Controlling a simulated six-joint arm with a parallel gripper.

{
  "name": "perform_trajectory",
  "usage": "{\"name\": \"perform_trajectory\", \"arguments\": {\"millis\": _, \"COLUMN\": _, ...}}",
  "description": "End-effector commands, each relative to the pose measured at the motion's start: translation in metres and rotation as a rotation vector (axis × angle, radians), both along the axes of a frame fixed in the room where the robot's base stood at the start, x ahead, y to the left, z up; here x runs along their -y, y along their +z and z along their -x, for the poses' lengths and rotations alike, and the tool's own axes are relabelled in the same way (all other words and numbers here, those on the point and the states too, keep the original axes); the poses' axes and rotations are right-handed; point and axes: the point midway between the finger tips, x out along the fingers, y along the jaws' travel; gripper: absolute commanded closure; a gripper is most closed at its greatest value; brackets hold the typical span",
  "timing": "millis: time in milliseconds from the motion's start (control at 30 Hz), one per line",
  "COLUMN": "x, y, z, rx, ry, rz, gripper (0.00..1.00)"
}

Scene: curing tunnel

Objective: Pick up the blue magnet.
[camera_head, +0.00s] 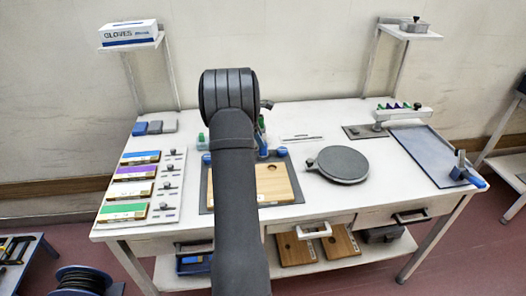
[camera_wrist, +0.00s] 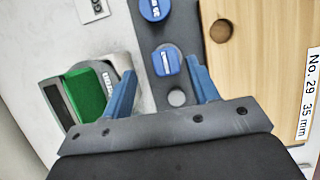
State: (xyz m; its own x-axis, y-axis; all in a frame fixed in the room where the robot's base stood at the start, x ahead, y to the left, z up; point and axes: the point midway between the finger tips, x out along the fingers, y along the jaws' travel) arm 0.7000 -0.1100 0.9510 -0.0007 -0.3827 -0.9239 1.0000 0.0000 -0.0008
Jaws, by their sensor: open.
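Two blue round-bodied pieces sit on a dark grey strip in the wrist view; either could be the blue magnet. The nearer blue piece (camera_wrist: 167,61) has a pale label and lies between the fingertips of my gripper (camera_wrist: 160,60). The farther blue piece (camera_wrist: 155,10) is at the top edge of the view. My gripper is open with nothing held, its two blue fingers on either side of the nearer piece. Whether they touch it, I cannot tell. In the head view my arm hides most of the gripper; blue pieces (camera_head: 282,152) show at the grey board's corners.
A green block in a grey holder (camera_wrist: 87,93) is close to the left finger. A wooden board (camera_wrist: 260,60) lies to the right. On the table, a dark round plate (camera_head: 340,164) stands right of my arm, and coloured-edged boards (camera_head: 130,186) lie left.

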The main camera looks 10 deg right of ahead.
Motion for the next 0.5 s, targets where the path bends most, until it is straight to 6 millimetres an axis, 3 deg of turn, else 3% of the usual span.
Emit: {"name": "perform_trajectory", "arguments": {"millis": 500, "x": 0.022, "y": -0.049, "z": 0.008, "rx": 0.000, "ry": 0.000, "rz": 0.001, "gripper": 0.45}}
